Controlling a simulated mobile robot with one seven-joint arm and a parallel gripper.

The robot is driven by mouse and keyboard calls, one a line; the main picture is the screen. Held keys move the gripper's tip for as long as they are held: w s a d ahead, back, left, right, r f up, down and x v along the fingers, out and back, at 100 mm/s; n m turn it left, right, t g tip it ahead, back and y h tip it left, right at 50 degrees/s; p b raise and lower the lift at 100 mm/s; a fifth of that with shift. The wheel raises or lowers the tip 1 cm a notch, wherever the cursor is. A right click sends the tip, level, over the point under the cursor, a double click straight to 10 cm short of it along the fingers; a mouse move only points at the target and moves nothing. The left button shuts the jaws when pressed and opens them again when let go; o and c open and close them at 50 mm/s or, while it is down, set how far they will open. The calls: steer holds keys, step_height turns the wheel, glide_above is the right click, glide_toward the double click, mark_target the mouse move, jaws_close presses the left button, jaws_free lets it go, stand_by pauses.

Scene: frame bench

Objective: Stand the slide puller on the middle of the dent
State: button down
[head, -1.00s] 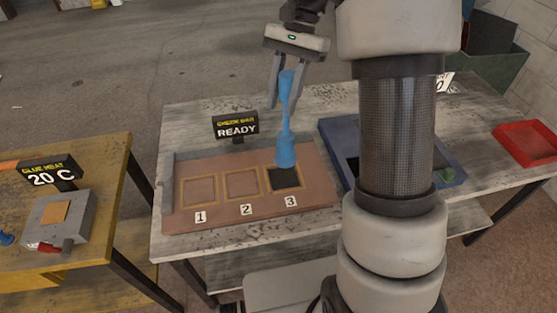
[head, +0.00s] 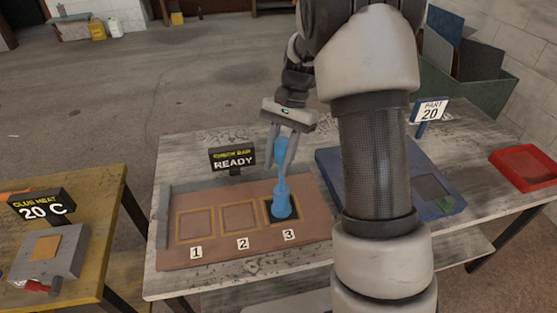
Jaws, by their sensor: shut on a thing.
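The slide puller is a blue tool (head: 281,185) with a narrow waist and a wider round foot. It stands nearly upright, its foot over the dark square of position 3 (head: 268,217) on the brown board (head: 220,251). The foot looks to be at or very near the surface; I cannot tell whether it touches. My gripper (head: 283,150) is shut on the upper part of the puller. No dent can be made out in this view; the dark square is partly hidden by the foot.
Framed squares 1 (head: 196,226) and 2 (head: 240,217) are empty. A sign reading READY (head: 233,160) stands behind the board. A blue tray (head: 327,166) and a red tray (head: 527,168) lie to the right. A yellow table (head: 95,225) with a 20 C sign (head: 41,207) is at left.

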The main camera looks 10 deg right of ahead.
steer(key=shift+f, duration=0.15)
steer(key=c, duration=1.3)
jaws_free()
steer(key=shift+c, duration=0.2)
